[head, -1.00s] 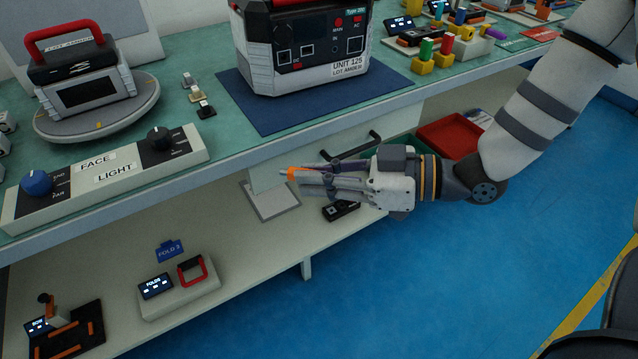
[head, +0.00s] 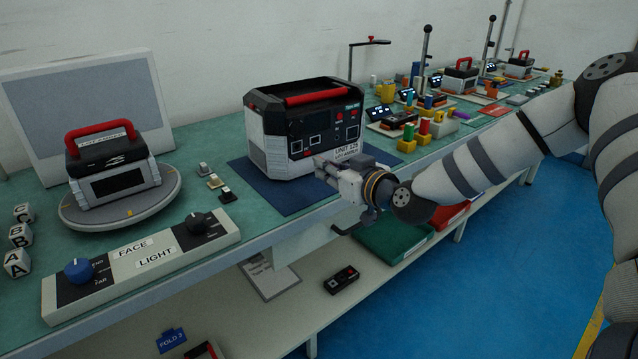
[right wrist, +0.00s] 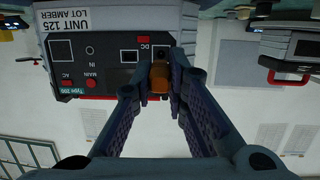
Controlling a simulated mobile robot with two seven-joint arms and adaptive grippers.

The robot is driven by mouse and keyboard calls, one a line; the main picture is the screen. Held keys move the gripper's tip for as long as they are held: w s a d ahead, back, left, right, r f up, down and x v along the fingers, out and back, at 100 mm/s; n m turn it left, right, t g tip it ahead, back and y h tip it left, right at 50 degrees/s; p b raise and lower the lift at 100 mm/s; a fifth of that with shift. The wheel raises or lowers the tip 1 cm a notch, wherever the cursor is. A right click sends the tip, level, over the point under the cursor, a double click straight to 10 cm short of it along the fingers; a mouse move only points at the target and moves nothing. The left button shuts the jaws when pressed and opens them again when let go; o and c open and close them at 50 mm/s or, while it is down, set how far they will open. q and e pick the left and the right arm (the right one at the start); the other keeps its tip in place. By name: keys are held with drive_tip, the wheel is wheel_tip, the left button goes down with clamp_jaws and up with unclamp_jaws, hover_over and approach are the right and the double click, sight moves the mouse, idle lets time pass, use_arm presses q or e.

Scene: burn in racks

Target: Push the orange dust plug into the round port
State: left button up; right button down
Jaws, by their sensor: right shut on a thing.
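The power unit (head: 283,160), black and white with a red handle and marked UNIT 125, stands on the dark blue mat (head: 285,200). My right gripper (head: 321,166) is close to the unit's front, its fingertips hard to make out in the head view. In the right wrist view, it is shut on the orange dust plug (right wrist: 161,82), which points at the front panel (right wrist: 115,62). A small round hole (right wrist: 89,50) shows beside the IN label. My left gripper is not in view.
A round turntable (head: 125,212) carries a smaller red-handled unit (head: 112,165). The FACE LIGHT control box (head: 145,258) lies along the bench's front edge. Small connectors (head: 215,182) lie left of the mat. Coloured blocks and fixtures crowd the bench to the right.

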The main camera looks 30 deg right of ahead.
drive_tip(key=shift+w, duration=0.1)
drive_tip(key=w, duration=0.2)
drive_tip(key=w+b, duration=0.1)
drive_tip(key=w, duration=0.1)
drive_tip(key=shift+f, duration=0.4)
drive_tip(key=shift+w+a+r, duration=0.1)
drive_tip(key=shift+w+r, duration=0.25)
drive_tip(key=shift+w, duration=0.4)
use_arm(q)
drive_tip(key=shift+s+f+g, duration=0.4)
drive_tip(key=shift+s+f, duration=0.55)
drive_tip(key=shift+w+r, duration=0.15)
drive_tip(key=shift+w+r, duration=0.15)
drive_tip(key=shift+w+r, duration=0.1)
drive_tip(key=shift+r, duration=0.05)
